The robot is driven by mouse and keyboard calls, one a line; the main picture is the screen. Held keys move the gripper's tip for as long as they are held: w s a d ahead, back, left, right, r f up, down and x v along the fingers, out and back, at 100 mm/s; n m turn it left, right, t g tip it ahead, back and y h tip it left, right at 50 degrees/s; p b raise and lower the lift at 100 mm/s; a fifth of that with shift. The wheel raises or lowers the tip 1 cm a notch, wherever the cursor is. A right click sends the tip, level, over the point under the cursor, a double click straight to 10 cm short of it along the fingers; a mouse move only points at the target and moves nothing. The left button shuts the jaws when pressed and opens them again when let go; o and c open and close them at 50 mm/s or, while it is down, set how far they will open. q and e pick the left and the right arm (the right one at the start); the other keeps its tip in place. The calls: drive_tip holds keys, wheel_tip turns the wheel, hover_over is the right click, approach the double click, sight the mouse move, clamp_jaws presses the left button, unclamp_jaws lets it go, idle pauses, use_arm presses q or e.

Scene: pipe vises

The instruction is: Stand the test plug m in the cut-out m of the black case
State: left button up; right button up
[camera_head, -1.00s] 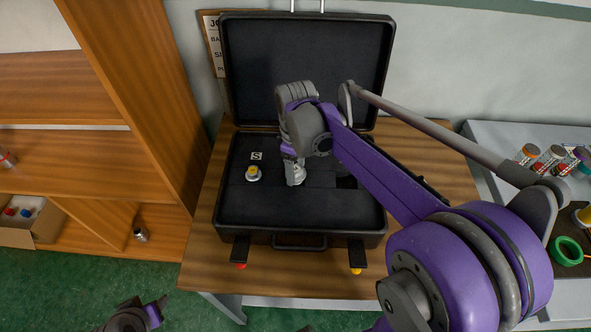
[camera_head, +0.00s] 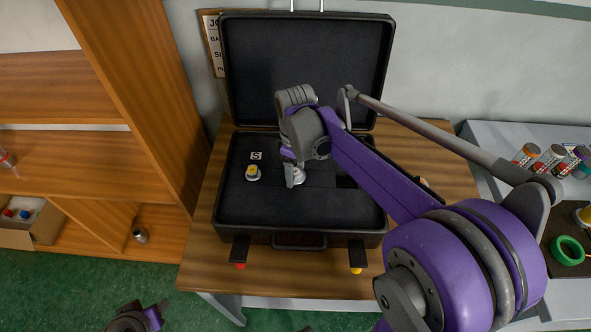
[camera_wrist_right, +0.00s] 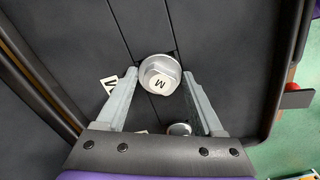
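The test plug m (camera_wrist_right: 158,77) is silver with a white top marked M. In the right wrist view it stands at the black case's (camera_wrist_right: 220,45) foam, between and just beyond the tips of my right gripper (camera_wrist_right: 161,76). The fingers are apart, with narrow gaps beside the plug. The cut-out m is hidden under the plug, so seating depth cannot be told. In the head view the plug (camera_head: 299,177) shows at my right gripper (camera_head: 293,178), inside the open case (camera_head: 300,212). My left gripper (camera_head: 138,319) is low at the left, partly cut off.
A yellow-topped plug (camera_head: 253,173) sits in the case beside an S label (camera_head: 256,156). The raised lid (camera_head: 305,65) stands behind my right arm. A shelf (camera_head: 80,150) is at the left; a grey table (camera_head: 480,135) with several cylinders is at the right.

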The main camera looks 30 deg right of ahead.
sight(296, 172)
drive_tip(key=shift+o, duration=0.4)
drive_tip(key=shift+s+a+f, duration=0.1)
drive_tip(key=shift+s+f, duration=0.15)
drive_tip(key=shift+f, duration=0.2)
drive_tip(key=shift+r, duration=0.25)
use_arm(q)
drive_tip(key=shift+w+r+p, duration=0.25)
drive_tip(key=shift+r+p, duration=0.2)
drive_tip(key=shift+r, duration=0.05)
drive_tip(key=shift+w+r+p, duration=0.25)
drive_tip(key=shift+r+p, duration=0.15)
drive_tip(key=shift+r, duration=0.05)
use_arm(e)
wheel_tip(296, 172, up, 13)
drive_tip(key=shift+w, duration=0.2)
drive_tip(key=shift+f, duration=0.1)
